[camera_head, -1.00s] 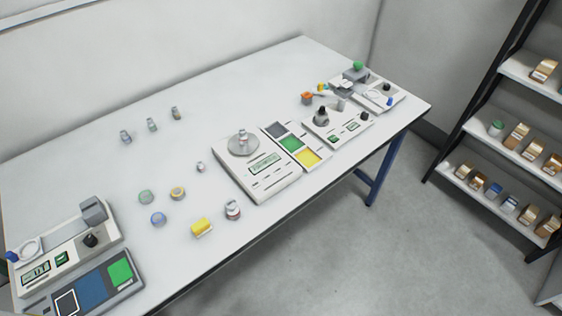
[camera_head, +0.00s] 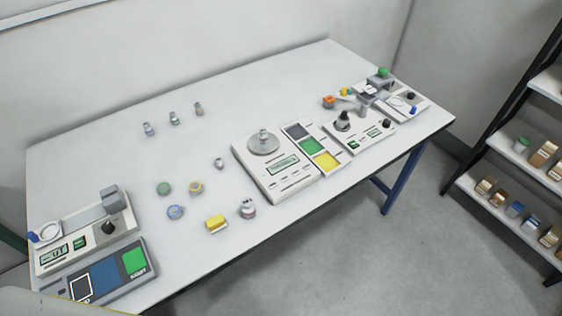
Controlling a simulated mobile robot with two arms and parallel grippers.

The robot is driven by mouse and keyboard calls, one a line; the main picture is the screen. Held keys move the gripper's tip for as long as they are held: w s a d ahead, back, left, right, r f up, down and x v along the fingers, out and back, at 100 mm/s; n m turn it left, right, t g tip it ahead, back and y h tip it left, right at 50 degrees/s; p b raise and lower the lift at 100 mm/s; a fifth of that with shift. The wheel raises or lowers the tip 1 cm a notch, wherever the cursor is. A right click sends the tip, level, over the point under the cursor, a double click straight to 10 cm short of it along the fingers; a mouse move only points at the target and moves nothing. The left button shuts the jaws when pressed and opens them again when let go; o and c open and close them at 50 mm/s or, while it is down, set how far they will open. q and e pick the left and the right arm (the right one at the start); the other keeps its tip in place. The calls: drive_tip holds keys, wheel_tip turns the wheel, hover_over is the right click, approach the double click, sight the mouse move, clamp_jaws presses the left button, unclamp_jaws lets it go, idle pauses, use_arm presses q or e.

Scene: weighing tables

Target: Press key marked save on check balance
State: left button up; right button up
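The likely check balance (camera_head: 285,176) is a white unit with a round metal pan (camera_head: 263,144), a small display (camera_head: 283,165) and a row of small keys along its front. The key labels are too small to read, so I cannot tell which is marked save. Neither gripper shows in the head view.
A panel with grey, green and yellow fields (camera_head: 313,146) lies beside the balance. A dial instrument (camera_head: 357,133) stands right of it. Several jars and a yellow block (camera_head: 216,223) lie to the left. Another instrument (camera_head: 85,245) and a start panel (camera_head: 107,275) fill the near left corner.

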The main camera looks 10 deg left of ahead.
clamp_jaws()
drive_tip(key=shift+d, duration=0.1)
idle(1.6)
